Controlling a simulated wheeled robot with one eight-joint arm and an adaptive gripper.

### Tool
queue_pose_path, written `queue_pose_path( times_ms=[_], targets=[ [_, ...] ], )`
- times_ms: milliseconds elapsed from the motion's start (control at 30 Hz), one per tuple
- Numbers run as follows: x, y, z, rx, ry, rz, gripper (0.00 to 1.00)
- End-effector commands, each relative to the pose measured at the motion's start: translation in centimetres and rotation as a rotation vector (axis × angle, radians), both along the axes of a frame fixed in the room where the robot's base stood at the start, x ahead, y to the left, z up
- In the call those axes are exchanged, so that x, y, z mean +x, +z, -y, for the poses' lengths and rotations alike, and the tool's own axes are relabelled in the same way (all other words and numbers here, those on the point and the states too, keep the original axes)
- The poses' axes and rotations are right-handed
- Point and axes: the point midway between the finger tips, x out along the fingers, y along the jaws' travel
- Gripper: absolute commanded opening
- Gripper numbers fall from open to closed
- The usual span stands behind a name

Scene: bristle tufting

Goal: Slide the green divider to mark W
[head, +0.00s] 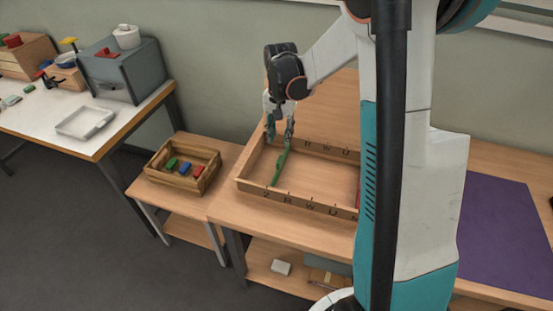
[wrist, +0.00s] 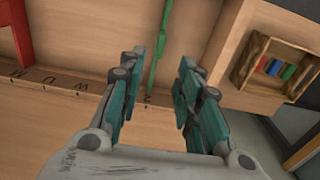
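The green divider (head: 281,165) stands across the left part of a shallow wooden tray (head: 318,183) with letters along its long walls. In the wrist view the divider (wrist: 154,70) meets the lettered wall by mark Z (wrist: 148,104). Mark W (head: 310,204) is on the near wall, to the right of Z and R; it also shows in the wrist view (wrist: 82,89). My gripper (head: 281,132) is over the divider's far end. In the wrist view its fingers (wrist: 162,60) are apart, with the divider between them and gaps visible on both sides.
A red divider (wrist: 18,35) stands toward the tray's other end, partly hidden by my arm in the head view. A wooden crate (head: 153,176) with coloured blocks stands left of the tray. The tray floor between the dividers is clear. A purple mat (head: 500,235) lies right.

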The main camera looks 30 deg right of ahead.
Motion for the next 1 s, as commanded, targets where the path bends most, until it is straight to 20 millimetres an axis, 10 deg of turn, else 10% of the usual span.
queue_pose_path(
  times_ms=[500,1000],
  targets=[
    [0.0,-9.7,0.0,0.000,0.001,0.001,0.32],
    [0.0,-11.2,0.0,0.000,0.001,0.001,0.32]
  ],
)
